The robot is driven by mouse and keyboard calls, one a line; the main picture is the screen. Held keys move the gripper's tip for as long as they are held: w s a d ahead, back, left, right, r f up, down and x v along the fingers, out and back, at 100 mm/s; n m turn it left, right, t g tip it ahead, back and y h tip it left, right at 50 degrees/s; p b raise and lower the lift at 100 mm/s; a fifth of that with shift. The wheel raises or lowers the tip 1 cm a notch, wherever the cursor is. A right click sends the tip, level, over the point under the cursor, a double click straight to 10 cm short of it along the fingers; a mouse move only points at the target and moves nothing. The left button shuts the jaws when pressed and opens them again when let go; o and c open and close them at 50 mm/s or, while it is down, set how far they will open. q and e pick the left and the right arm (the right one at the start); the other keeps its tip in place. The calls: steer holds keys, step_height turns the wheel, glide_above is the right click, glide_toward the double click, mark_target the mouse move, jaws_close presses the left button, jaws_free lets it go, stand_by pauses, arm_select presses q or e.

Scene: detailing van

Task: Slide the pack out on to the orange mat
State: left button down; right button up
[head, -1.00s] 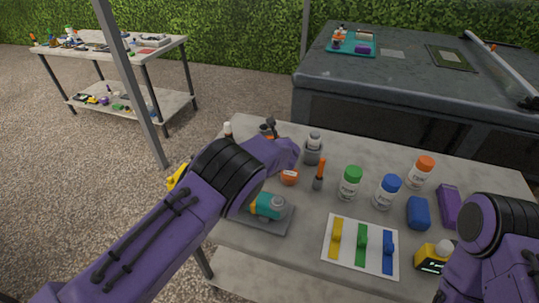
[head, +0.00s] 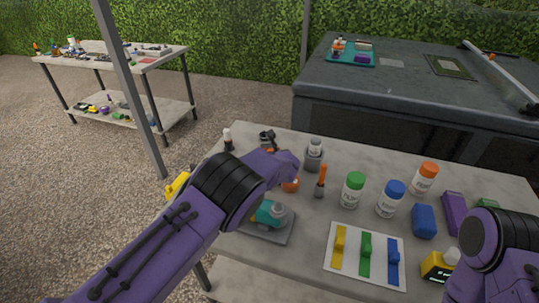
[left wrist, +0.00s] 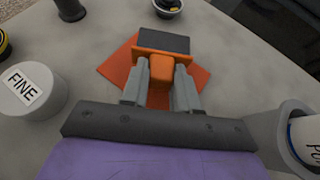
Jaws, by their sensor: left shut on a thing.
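The pack (left wrist: 165,43) is a dark grey block with an orange front plate and an orange tab, in the upper middle of the left wrist view. My left gripper (left wrist: 161,75) is shut on the orange tab, one grey finger on each side. The orange mat (left wrist: 116,66) lies on the table beneath the pack and fingers, showing to both sides of them. I cannot tell whether the pack's underside touches it. In the head view my left wrist hides the fingers and most of the pack. My right arm is at the lower right; its gripper is out of view.
A white jar marked FINE (left wrist: 30,90) stands left of the fingers. A bottle in a grey holder (head: 314,155) stands close on the right. A small round cup (left wrist: 168,6) is beyond the pack. Green-capped (head: 353,190) and blue-capped (head: 391,198) bottles stand farther right.

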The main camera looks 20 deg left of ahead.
arm_select(q)
steer(key=shift+f+b, duration=0.45)
steer(key=c, duration=0.8)
jaws_free()
